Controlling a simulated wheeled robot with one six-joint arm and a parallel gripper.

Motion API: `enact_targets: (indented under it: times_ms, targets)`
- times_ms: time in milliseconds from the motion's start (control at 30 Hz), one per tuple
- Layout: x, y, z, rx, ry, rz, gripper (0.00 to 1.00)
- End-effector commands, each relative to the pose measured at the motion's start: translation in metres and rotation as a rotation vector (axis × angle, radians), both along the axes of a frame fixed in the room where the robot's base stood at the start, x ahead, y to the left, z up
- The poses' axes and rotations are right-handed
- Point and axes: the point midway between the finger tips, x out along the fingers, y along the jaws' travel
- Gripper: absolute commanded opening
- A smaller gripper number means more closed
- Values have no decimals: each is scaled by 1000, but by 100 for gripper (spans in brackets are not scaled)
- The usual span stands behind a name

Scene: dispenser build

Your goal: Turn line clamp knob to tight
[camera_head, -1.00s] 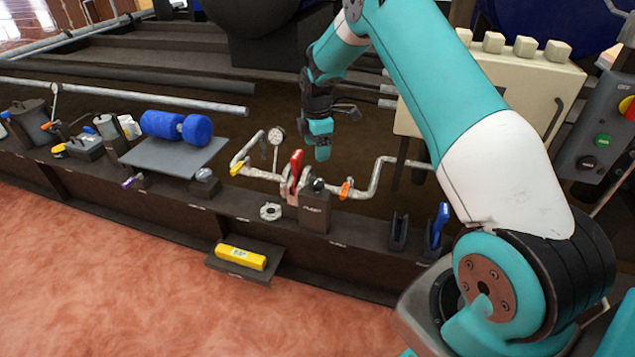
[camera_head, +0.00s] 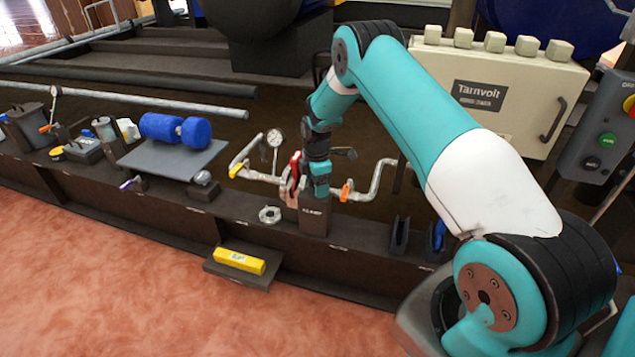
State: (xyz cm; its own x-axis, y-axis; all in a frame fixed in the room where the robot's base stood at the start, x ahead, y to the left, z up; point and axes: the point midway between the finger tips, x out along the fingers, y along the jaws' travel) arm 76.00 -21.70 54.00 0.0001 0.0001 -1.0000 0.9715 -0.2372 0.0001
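The dark clamp block (camera_head: 314,222), with small white lettering on its front, stands on the bench ledge near the middle of the view. The dark round knob on its top is hidden behind my gripper now. My gripper (camera_head: 320,190) points down right over the top of the block. I cannot tell whether its fingers touch the knob, or whether they are open or shut. The red lever (camera_head: 294,165) stands upright just left of my gripper.
A pipe with an orange handle (camera_head: 346,190) runs close on the right. A round gauge (camera_head: 275,138) and a yellow-handled valve (camera_head: 236,170) stand left. A metal ring (camera_head: 269,215) lies in front. A yellow box (camera_head: 239,261) sits on a low shelf.

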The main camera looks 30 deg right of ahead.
Motion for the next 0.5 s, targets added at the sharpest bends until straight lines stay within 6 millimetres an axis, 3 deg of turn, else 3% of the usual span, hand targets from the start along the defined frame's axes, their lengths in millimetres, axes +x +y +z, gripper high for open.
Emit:
enact_targets:
  times_ms: [33,200,500]
  targets:
    - [0,0,0,0,0,0,67]
    - [0,0,0,0,-1,0,28]
    - [1,-2,1,-2,-4,-24,27]
